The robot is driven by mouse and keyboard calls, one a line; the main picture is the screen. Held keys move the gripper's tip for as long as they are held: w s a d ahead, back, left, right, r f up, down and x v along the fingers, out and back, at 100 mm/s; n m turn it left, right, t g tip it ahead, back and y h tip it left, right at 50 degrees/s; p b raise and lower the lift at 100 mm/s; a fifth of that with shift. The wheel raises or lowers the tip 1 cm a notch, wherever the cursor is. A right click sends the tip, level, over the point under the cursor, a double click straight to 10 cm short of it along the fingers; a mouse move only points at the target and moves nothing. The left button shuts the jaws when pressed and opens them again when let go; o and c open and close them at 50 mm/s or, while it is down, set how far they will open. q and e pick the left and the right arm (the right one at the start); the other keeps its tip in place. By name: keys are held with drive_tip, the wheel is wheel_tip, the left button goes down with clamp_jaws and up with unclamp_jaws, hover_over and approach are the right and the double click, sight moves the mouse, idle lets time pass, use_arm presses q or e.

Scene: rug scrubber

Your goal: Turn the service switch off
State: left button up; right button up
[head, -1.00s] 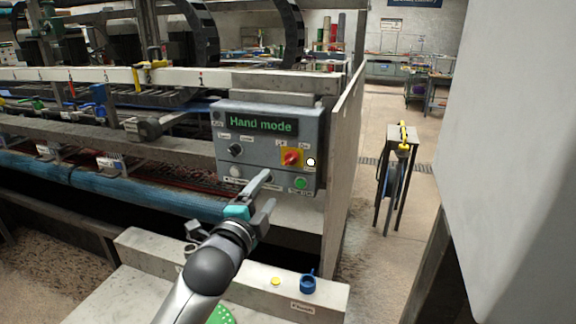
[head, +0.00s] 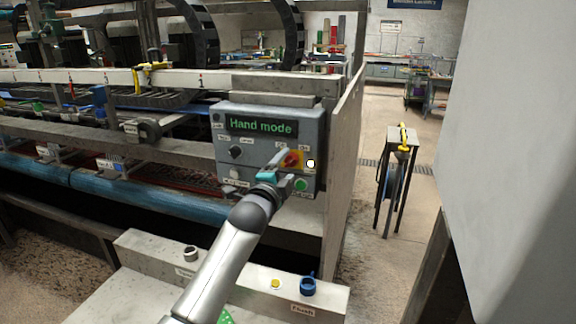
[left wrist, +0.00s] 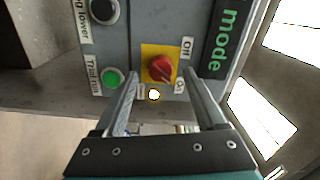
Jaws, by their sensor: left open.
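The service switch (head: 290,160) is a red rotary knob on a yellow plate, on the grey control box. In the left wrist view the red knob (left wrist: 160,68) shows with "Off" and "On" labels beside it, and its white mark points toward the "On" side. A lit white lamp (head: 311,163) is beside the plate. My left gripper (head: 284,167) is open in front of the switch. In the left wrist view its fingers (left wrist: 162,86) stand on either side of the knob; I cannot tell whether they touch it. My right gripper is not in view.
The box display (head: 261,125) reads "Hand mode". A black knob (head: 235,151) and a green button (head: 301,184) are close to the switch. A ledge below carries a blue fitting (head: 308,286) and a yellow button (head: 275,283). A hose-reel stand (head: 402,140) is to the right.

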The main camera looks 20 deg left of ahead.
use_arm(q)
drive_tip(key=shift+w, duration=0.95)
drive_tip(key=shift+c, duration=0.4)
clamp_jaws()
